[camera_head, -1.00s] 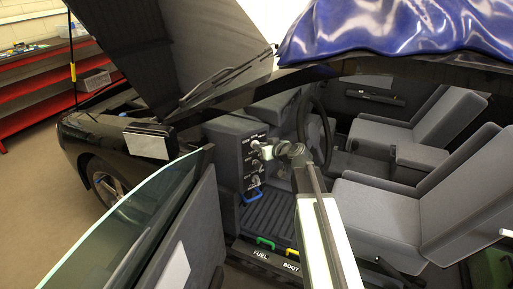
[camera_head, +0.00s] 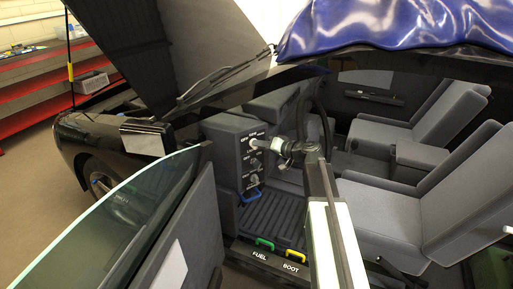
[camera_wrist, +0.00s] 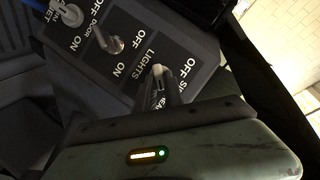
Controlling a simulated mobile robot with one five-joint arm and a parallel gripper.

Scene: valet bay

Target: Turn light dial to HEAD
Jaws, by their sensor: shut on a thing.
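A dark control panel (camera_head: 240,160) stands in the car's footwell, with white lettering and several silver knobs. In the wrist view the panel (camera_wrist: 85,62) shows OFF, LIGHTS and part of other labels near the light dial. The light dial (camera_wrist: 157,70) is a pale, narrow knob standing up from the panel's end section. My gripper (camera_wrist: 160,88) is shut on it, and its fingers hide much of the dial and nearby lettering. Which label the dial points at cannot be told. In the head view my gripper (camera_head: 259,144) reaches the panel's upper right part.
Two more silver knobs (camera_wrist: 112,44) sit on the panel, one by a DOOR label. A blue handle (camera_head: 251,194) is below the panel. A green handle (camera_head: 264,243) and a yellow handle (camera_head: 295,254) are at the sill. The open car door (camera_head: 185,225) stands left of my arm.

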